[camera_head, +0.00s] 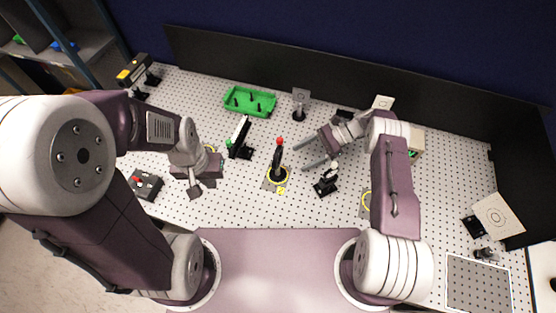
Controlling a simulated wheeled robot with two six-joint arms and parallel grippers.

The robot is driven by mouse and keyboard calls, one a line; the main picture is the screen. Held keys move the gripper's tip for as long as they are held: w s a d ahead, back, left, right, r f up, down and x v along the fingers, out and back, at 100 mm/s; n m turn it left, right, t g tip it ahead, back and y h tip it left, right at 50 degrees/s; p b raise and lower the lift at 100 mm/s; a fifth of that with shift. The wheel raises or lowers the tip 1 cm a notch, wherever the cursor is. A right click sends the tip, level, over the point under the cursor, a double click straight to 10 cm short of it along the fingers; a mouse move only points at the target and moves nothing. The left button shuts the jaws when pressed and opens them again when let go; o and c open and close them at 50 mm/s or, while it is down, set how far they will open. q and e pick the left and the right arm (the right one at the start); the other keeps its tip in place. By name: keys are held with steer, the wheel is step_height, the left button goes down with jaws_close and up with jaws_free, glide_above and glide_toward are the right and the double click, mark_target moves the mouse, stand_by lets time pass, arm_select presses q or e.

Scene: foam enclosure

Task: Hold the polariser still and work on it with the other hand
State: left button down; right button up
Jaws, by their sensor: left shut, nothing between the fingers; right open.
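A dark upright mount with a red top (278,160) stands in a yellow ring near the middle of the perforated board; it may be the polariser, but I cannot tell for certain. My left gripper (195,191) is shut and empty, to the left of this mount and apart from it. My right gripper (303,153) is open, just right of the mount, with its fingers spread toward it and nothing between them. Whether a fingertip touches the mount is too small to tell.
The perforated board (235,205) has free room at the front. A small black mount (325,187) stands below my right gripper. A black-and-white upright part (239,137) stands left of centre. A green tray (249,101) lies behind. A dark control box (145,184) sits at left.

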steer(key=x, duration=1)
